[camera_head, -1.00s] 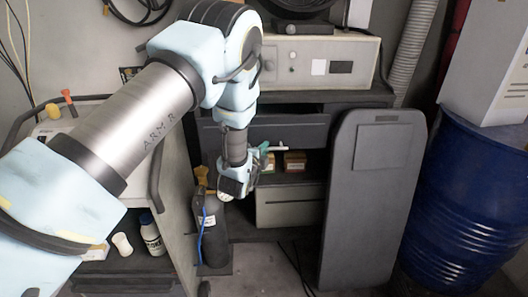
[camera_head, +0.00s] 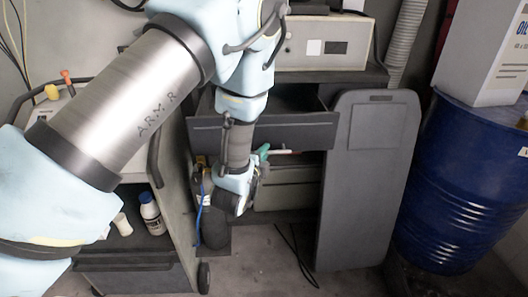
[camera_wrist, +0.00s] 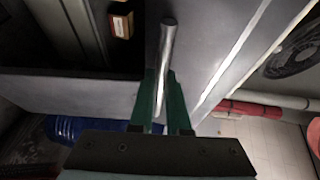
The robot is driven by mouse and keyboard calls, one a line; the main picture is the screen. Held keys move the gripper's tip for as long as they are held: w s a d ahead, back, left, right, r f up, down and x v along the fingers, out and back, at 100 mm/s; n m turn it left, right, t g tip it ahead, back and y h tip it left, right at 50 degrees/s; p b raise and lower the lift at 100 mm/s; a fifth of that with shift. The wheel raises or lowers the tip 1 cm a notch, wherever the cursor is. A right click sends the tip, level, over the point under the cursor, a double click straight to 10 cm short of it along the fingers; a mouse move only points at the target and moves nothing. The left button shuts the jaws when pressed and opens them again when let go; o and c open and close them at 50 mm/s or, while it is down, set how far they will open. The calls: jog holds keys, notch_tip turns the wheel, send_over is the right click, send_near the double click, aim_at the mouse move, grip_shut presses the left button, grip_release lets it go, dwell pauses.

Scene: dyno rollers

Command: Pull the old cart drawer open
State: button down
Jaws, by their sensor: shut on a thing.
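The wide dark grey drawer (camera_head: 300,132) stands pulled out of the unit in the head view, and part of its dark inside shows behind the front. Its pale bar handle (camera_head: 284,151) sits low on the front. My gripper (camera_head: 263,153) is at the handle's left part. In the wrist view my gripper (camera_wrist: 166,90), with green fingers, is shut around the metal bar handle (camera_wrist: 168,45), in front of the grey drawer front (camera_wrist: 205,45). My arm hides the drawer's left part in the head view.
A tall grey panel (camera_head: 368,180) stands close at the drawer's right, beside a blue drum (camera_head: 450,190). A dark gas cylinder (camera_head: 213,215) stands below my gripper. A trolley (camera_head: 175,215) with a white bottle (camera_head: 151,213) is at left. Some floor below is clear, with cables.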

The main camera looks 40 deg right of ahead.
jog(key=c, duration=0.9)
grip_release()
jog(key=b+v, duration=0.2)
jog(key=v, duration=0.8)
jog(key=shift+s+a+r+b, duration=0.1)
jog(key=shift+a+r+b, duration=0.05)
jog(key=shift+a+b, duration=0.25)
